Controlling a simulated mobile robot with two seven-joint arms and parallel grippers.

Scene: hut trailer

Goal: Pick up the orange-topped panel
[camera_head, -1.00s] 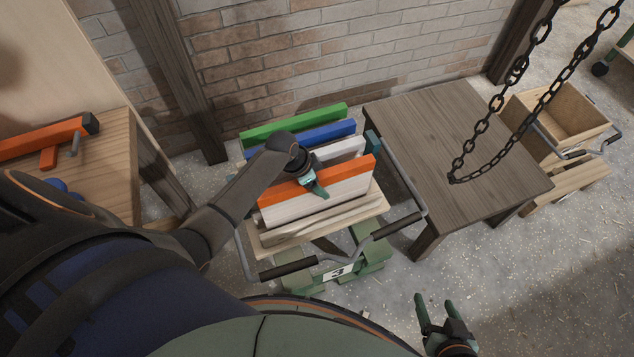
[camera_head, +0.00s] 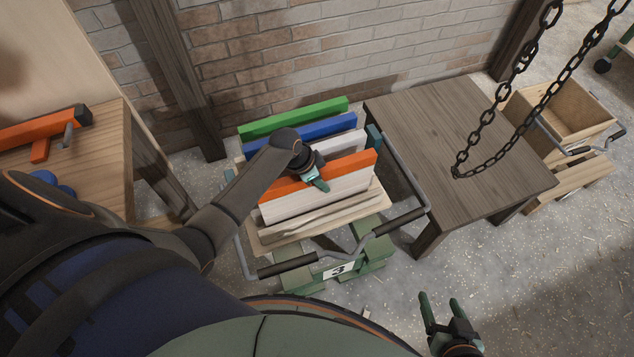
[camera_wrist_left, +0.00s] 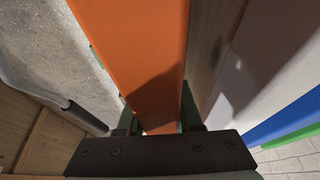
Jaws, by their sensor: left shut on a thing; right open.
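The orange-topped panel (camera_head: 347,183) stands upright at the near side of a wooden crate, its pale face toward me and its orange top edge uppermost. My left gripper (camera_head: 319,183) is shut on this orange edge, with a finger on the near face. In the left wrist view the orange edge (camera_wrist_left: 140,60) runs down between the two fingers (camera_wrist_left: 158,120). The panel's lower edge is at or just above the crate's near wall; I cannot tell its exact height. My right gripper (camera_head: 440,312) is open and empty at the lower right, over the floor.
White, blue (camera_head: 326,127) and green (camera_head: 292,119) panels stand behind in the crate (camera_head: 300,232), which has black-gripped handles (camera_head: 288,265) and rests on a green stand. A dark wooden table (camera_head: 450,150) is to the right, with a hanging chain (camera_head: 505,135) above it.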

